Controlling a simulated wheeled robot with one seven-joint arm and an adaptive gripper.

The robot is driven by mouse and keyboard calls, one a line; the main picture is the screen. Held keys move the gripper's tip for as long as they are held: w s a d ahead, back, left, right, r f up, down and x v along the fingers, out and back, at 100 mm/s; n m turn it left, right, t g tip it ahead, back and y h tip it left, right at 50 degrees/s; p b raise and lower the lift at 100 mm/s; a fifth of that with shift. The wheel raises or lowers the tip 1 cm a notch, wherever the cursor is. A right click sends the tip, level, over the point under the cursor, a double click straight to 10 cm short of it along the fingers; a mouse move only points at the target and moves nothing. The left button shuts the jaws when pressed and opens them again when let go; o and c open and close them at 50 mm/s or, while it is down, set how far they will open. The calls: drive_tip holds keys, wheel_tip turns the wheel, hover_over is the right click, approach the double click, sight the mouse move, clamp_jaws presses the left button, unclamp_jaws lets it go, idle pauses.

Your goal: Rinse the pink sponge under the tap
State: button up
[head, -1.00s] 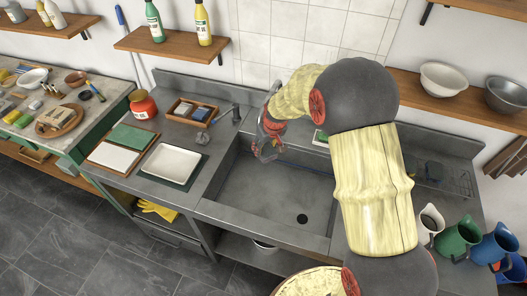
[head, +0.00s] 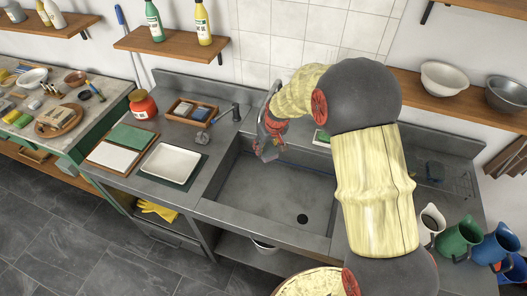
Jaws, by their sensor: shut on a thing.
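My gripper (head: 266,153) hangs over the left back part of the steel sink basin (head: 238,198), above its floor. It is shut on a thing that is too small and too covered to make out. No pink sponge shows clearly anywhere. I cannot tell whether water runs.
Left of the sink are a wooden box (head: 182,119) with small blocks, a red jar (head: 142,104), a white tray (head: 170,161) and a green pad (head: 132,137). Several jugs, one green (head: 458,238), stand at the right. The basin's front is clear.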

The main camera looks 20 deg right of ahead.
drive_tip(key=s+d+b, duration=0.1)
drive_tip(key=s+d, duration=0.1)
drive_tip(key=s, duration=0.5)
drive_tip(key=shift+s+d+b, duration=0.25)
drive_tip(key=shift+s+b, duration=0.05)
drive_tip(key=shift+b, duration=0.1)
idle(0.3)
idle(1.2)
drive_tip(key=s+d+r+p, duration=0.1)
drive_tip(key=s+r, duration=0.3)
drive_tip(key=shift+s+d, duration=0.25)
drive_tip(key=shift+s, duration=0.15)
drive_tip(key=shift+w, duration=0.1)
idle(0.8)
